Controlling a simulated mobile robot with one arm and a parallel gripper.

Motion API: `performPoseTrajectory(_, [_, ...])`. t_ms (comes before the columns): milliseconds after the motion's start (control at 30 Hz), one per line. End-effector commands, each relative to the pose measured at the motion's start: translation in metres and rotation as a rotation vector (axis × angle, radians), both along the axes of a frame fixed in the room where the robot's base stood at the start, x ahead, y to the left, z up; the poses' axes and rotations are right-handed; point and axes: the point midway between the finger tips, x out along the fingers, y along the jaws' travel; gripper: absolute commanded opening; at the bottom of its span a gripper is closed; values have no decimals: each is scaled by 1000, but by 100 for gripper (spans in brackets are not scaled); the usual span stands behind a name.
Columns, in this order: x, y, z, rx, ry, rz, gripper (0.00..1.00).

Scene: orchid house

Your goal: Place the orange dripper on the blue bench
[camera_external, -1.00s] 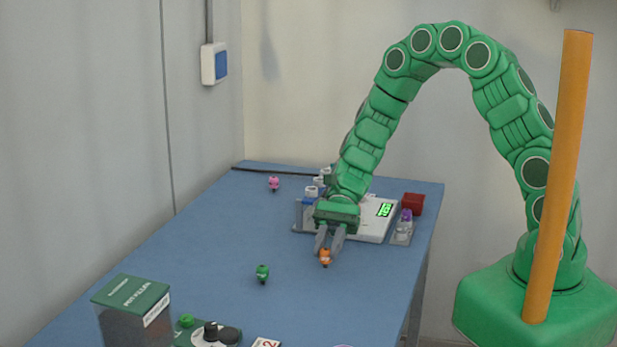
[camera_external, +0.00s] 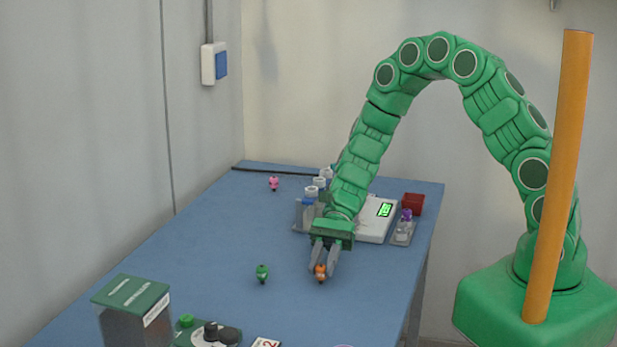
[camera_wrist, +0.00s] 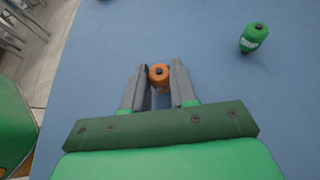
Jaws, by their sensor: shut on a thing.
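The orange dripper (camera_external: 320,272) is small and stands upright between the fingertips of my gripper (camera_external: 323,268). In the wrist view the orange dripper (camera_wrist: 159,75) shows its round top with a dark tip, between the two grey fingers of my gripper (camera_wrist: 160,82). My gripper is shut on it. The blue bench (camera_external: 210,240) lies below. The dripper is at or very near the bench surface; I cannot tell whether it touches. Its lower part is partly hidden by the fingers.
A green dripper (camera_external: 262,273) stands on the bench to the left, with a pink one (camera_external: 273,184) farther back. A white scale (camera_external: 376,222), a red box (camera_external: 413,204) and small vials are behind my gripper. A dark green-lidded box (camera_external: 133,305) is at the front left. The bench middle is clear.

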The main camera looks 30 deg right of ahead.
Motion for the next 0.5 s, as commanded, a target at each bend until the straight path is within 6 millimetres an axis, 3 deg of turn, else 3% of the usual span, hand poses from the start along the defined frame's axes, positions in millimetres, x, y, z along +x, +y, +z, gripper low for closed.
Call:
performPoseTrajectory(33, [0, 0, -1, 0, 0, 0, 0])
performPoseTrajectory(67, [0, 0, -2, 0, 0, 0, 28])
performPoseTrajectory(200, [0, 0, -1, 0, 0, 0, 50])
performPoseTrajectory(500, [0, 0, -1, 0, 0, 1, 52])
